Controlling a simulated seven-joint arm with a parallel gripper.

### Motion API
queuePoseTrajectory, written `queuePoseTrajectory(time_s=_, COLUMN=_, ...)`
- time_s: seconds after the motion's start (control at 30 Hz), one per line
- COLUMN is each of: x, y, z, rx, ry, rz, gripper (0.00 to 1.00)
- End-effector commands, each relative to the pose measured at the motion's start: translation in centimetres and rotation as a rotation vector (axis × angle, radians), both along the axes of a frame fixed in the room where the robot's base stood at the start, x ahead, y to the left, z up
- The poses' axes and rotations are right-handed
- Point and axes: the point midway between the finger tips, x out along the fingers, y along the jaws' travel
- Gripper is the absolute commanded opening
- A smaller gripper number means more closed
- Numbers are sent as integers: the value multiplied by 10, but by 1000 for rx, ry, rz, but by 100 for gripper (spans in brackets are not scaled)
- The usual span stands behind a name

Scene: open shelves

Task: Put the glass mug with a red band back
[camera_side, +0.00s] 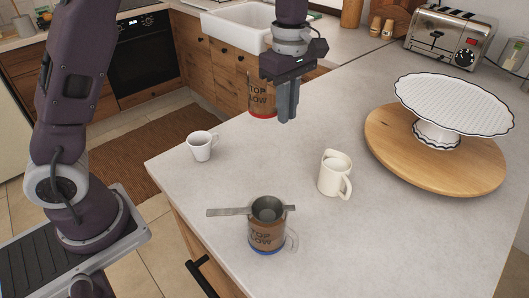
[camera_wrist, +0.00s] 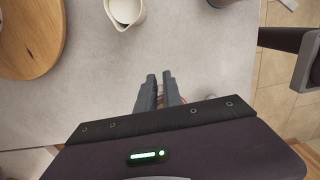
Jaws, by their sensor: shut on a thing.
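The glass mug with a red band (camera_side: 261,98) hangs upright from my gripper (camera_side: 288,112) in the side view, to the left of the fingers. It has brown contents or a brown wall with dark lettering, and the red band runs round its base. My gripper is shut on it, apparently on the handle side, and seems to hold it above the counter.
A similar mug with a blue band (camera_side: 266,240) stands in front on the counter (camera_side: 400,240), a metal strainer or ladle (camera_side: 268,208) across its top. A white cup (camera_side: 202,146), cream pitcher (camera_side: 334,174), cake stand (camera_side: 440,130) on a round wooden board (camera_side: 480,175), and toaster (camera_side: 450,38) surround it.

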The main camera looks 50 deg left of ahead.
Motion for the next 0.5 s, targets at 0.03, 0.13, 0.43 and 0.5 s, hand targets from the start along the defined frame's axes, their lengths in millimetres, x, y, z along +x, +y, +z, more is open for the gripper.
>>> queuePoseTrajectory(time_s=0.03, x=0, y=0, z=-9, rx=0, ry=3, rz=1, gripper=0)
queuePoseTrajectory(time_s=0.13, x=0, y=0, z=-24, rx=0, ry=1, rz=2, gripper=0)
queuePoseTrajectory(time_s=0.43, x=-1, y=0, z=-83, rx=0, ry=3, rz=2, gripper=0)
queuePoseTrajectory(time_s=0.5, x=-1, y=0, z=-93, rx=0, ry=2, rz=2, gripper=0)
